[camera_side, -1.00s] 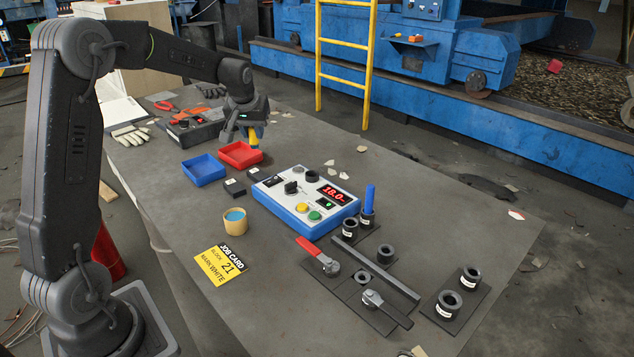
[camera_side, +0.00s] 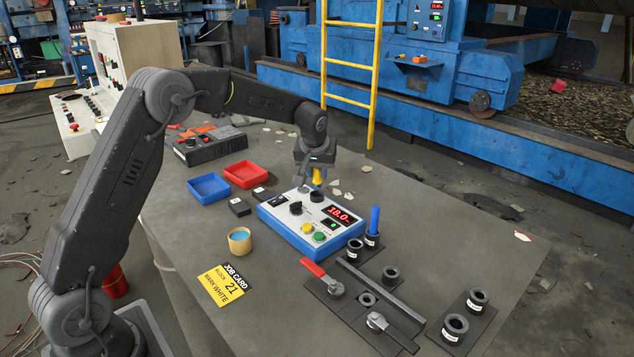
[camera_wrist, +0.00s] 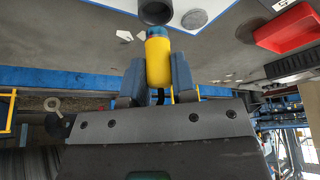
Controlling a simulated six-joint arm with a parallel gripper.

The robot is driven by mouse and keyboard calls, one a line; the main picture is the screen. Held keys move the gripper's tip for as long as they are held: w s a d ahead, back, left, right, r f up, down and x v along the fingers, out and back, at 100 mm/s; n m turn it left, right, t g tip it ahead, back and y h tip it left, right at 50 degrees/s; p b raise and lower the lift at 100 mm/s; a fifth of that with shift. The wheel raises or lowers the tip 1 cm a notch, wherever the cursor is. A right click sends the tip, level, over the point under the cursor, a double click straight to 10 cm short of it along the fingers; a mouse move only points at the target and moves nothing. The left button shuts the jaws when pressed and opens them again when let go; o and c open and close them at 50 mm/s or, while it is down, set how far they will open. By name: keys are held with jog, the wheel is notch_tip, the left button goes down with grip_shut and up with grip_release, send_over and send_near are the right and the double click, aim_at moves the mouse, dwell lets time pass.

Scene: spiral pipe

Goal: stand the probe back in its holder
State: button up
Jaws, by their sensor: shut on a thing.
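My gripper (camera_side: 317,170) is shut on the yellow probe (camera_side: 318,179), above the back edge of the blue-and-white control box (camera_side: 285,217). In the wrist view the probe (camera_wrist: 158,62) sits between the two fingers, with a blue end cap facing the box. A dark round cup (camera_wrist: 157,12), which looks like the holder, lies just beyond that end in the wrist view. In the side view a black round cup (camera_side: 317,197) stands at the back of the box's top, just below the probe. The probe appears apart from it.
The box has a dark knob, yellow and green buttons and a red display reading about 18.0. A blue tray (camera_side: 208,187) and red tray (camera_side: 246,174) stand to its left. Black sockets, one with a blue rod (camera_side: 374,219), and a red-handled valve (camera_side: 318,272) stand front right.

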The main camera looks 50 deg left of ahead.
aim_at(316, 175)
jog(key=shift+f, duration=1.75)
jog(key=shift+f, duration=0.1)
jog(key=o, duration=0.9)
